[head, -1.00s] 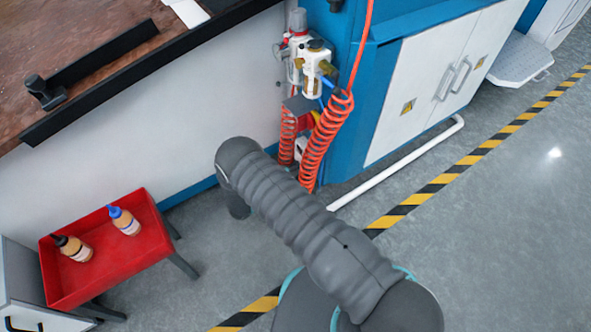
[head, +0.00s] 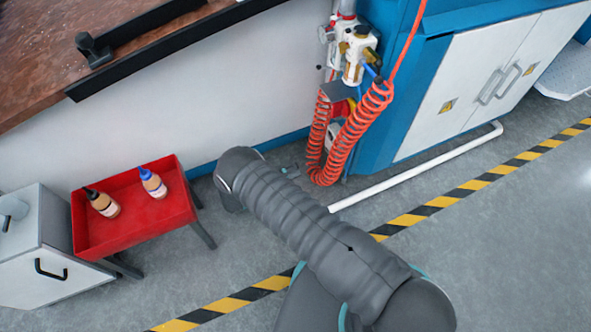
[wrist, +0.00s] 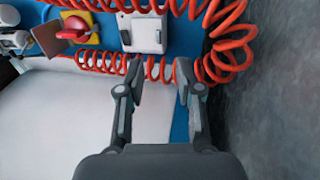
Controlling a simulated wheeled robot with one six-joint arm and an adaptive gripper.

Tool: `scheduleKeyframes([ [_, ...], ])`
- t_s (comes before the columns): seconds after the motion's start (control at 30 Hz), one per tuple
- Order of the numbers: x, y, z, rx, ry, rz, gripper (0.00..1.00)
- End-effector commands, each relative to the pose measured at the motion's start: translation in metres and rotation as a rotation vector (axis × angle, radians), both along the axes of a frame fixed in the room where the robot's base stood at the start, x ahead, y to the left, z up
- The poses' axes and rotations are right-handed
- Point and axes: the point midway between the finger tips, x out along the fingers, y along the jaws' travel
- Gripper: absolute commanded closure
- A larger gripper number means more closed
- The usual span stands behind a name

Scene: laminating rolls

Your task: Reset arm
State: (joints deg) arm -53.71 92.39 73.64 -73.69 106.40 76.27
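My gripper (wrist: 158,88) is open and empty in the wrist view, its two fingers apart with nothing between them. Beyond the fingertips are coiled orange air hoses (wrist: 232,45), a white switch box (wrist: 142,33) and a red knob on a yellow plate (wrist: 76,27). In the head view my grey-sleeved arm reaches up and left from the bottom right. Its far end hangs above the floor, in front of the white machine panel (head: 240,95).
A red tray stand (head: 140,227) holds two bottles (head: 153,183) at the left, beside a grey cabinet (head: 35,265). The coiled hoses (head: 325,150) hang by a blue machine with white doors (head: 480,85). A white pipe (head: 420,168) lies low.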

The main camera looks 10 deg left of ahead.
Motion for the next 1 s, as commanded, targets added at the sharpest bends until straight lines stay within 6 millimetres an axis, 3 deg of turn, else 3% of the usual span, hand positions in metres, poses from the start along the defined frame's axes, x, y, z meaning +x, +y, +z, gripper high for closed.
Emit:
scheduleKeyframes([
  [0.57,0.001,0.0,-0.004,-0.029,0.074,-0.011,0.65],
  [0.67,-0.002,-0.005,-0.016,-0.041,0.19,-0.046,0.65],
  [0.87,-0.038,-0.042,-0.051,-0.083,0.522,-0.171,0.65],
  [1.0,-0.059,-0.055,-0.045,-0.05,0.72,-0.254,0.65],
])
